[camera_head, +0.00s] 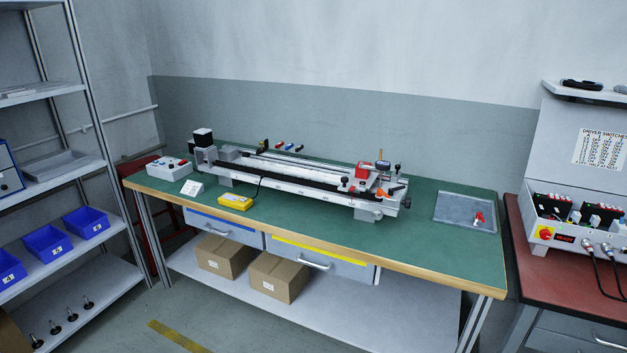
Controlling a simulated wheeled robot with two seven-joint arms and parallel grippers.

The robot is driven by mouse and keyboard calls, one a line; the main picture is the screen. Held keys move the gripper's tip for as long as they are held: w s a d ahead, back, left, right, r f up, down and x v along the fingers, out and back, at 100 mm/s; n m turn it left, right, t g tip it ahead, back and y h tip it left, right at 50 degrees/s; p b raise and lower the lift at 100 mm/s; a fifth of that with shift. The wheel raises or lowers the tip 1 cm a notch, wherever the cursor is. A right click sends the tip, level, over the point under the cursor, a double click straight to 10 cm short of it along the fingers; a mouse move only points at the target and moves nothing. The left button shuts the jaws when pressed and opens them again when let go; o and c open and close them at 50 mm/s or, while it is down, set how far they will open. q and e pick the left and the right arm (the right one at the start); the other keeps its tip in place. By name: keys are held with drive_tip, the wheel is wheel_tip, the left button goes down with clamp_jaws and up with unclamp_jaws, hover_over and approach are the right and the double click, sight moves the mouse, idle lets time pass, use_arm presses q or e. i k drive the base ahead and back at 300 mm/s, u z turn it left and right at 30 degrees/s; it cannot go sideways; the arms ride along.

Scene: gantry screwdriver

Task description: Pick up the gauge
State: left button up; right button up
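No gauge can be named with certainty at this size. A yellow handheld device (235,201) with a dark cable lies near the front edge of the green bench (420,235), left of centre, and may be the gauge. A long linear gantry (290,182) lies across the bench behind it, with a red and white carriage (364,178) near its right end. Neither of my grippers is in view.
A control box (170,168) and a small white card (192,188) sit at the bench's left. A grey tray (465,212) holds a small red item at the right. Shelves with blue bins (48,243) stand left; a red-topped bench (560,275) stands right.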

sight(362, 170)
drive_tip(key=u, duration=0.5)
drive_tip(key=i, duration=0.95)
drive_tip(key=u, duration=0.2)
